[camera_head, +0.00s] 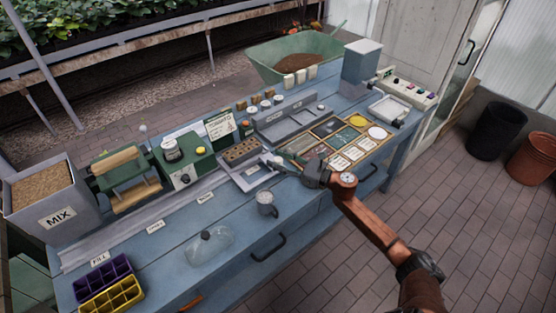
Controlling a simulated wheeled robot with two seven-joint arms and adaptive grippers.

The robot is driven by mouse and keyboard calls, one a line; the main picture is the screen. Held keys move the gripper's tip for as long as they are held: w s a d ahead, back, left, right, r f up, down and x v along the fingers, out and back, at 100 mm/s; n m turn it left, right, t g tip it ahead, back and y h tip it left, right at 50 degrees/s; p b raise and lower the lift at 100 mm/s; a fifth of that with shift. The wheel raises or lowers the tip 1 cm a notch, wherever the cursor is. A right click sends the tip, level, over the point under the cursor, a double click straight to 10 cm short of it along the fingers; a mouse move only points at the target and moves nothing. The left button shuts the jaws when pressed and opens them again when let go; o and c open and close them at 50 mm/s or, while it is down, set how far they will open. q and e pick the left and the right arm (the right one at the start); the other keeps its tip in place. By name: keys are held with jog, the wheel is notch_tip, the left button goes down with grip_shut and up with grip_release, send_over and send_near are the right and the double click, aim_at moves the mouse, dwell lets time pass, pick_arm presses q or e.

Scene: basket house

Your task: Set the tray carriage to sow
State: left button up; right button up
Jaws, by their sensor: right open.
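The tray carriage (252,175) is a pale grey plate at the upper right end of the long rail (130,229) on the blue bench. A brown tray with several holes (241,151) sits at it. My right gripper (277,161) is open, beside the carriage on its right, with its fingertips pointing left toward it. I cannot tell whether the fingers touch it. A label reading FILL (100,259) is at the near left of the rail. Two more labels (155,226) lie farther along, too small to read surely. No sow label is readable. My left gripper is out of view.
A metal mug (267,204) and a clear dome (208,246) stand in front of the rail. A green machine (184,165) and a MIX bin (48,200) stand behind it. Seed compartments (345,136) lie to the right. Purple and yellow trays (103,282) sit front left.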

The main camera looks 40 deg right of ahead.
grip_shut()
dwell(0.4)
